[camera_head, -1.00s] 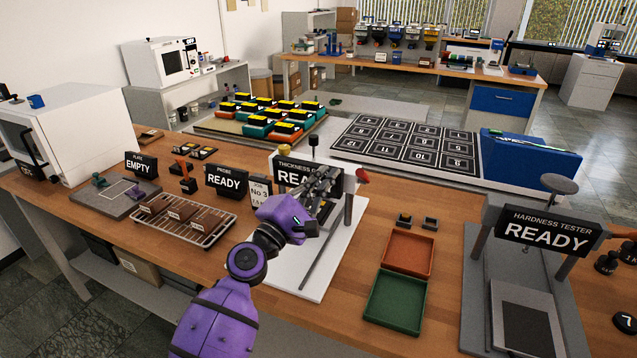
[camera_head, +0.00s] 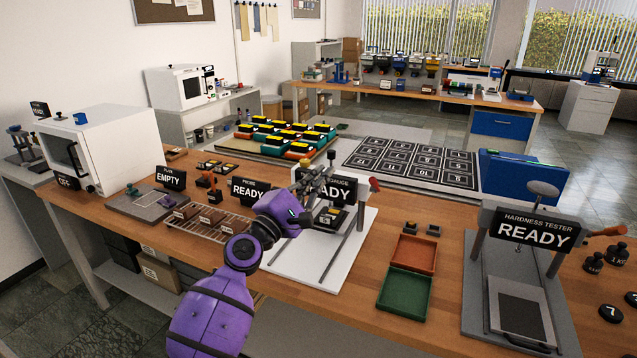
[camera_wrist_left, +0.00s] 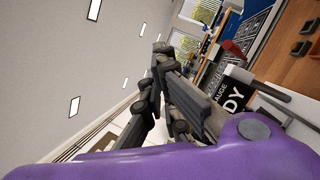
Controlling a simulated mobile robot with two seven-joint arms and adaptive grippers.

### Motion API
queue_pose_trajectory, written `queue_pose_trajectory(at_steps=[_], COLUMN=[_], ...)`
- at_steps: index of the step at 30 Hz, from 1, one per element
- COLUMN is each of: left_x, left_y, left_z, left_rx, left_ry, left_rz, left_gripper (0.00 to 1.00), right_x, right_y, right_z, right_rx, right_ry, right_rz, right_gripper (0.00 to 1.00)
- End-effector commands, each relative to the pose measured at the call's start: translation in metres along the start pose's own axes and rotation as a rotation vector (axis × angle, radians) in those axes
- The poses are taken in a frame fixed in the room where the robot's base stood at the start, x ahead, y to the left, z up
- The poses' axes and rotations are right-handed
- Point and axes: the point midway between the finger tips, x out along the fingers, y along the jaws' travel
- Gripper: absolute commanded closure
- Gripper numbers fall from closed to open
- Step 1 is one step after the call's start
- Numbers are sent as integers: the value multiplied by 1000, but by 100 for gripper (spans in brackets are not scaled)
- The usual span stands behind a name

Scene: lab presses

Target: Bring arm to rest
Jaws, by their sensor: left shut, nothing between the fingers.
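My left arm (camera_head: 215,310) is purple and reaches in from the bottom of the head view. Its dark grey left gripper (camera_head: 315,178) is shut and empty, in front of the thickness gauge sign (camera_head: 345,190), whose left part it hides. In the left wrist view the gripper fingers (camera_wrist_left: 165,75) are together with nothing between them, and the gauge sign (camera_wrist_left: 232,97) shows to their right. My right gripper is not in view.
The thickness gauge's white base (camera_head: 305,265) lies below the arm. A wire rack (camera_head: 208,226) with brown blocks is to the left. Orange (camera_head: 413,240) and green (camera_head: 404,308) trays and the hardness tester (camera_head: 528,235) are to the right.

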Motion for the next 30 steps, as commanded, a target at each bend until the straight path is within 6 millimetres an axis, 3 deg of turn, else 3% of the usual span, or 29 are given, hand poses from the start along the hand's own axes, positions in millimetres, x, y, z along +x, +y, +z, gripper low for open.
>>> queue_pose_trajectory(at_steps=[5,9,11,14,20,24,30], left_x=[1,2,-8,-40,-131,-218,-354], left_y=[1,-3,-17,-56,-137,-194,-264], left_z=[-1,2,-4,-26,-70,-93,-102], left_rx=[81,438,621,907,1352,1605,1821], left_ry=[1,16,37,78,120,103,17], left_rz=[-4,-34,-72,-171,-421,-643,-966], left_gripper=[100,100,100,100,100,100,100], right_x=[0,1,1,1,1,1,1], right_y=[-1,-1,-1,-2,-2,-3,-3], right_z=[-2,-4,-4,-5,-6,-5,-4], right_rx=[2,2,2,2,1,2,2], right_ry=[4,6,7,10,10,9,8], right_rz=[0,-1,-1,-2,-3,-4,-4], right_gripper=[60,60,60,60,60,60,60])
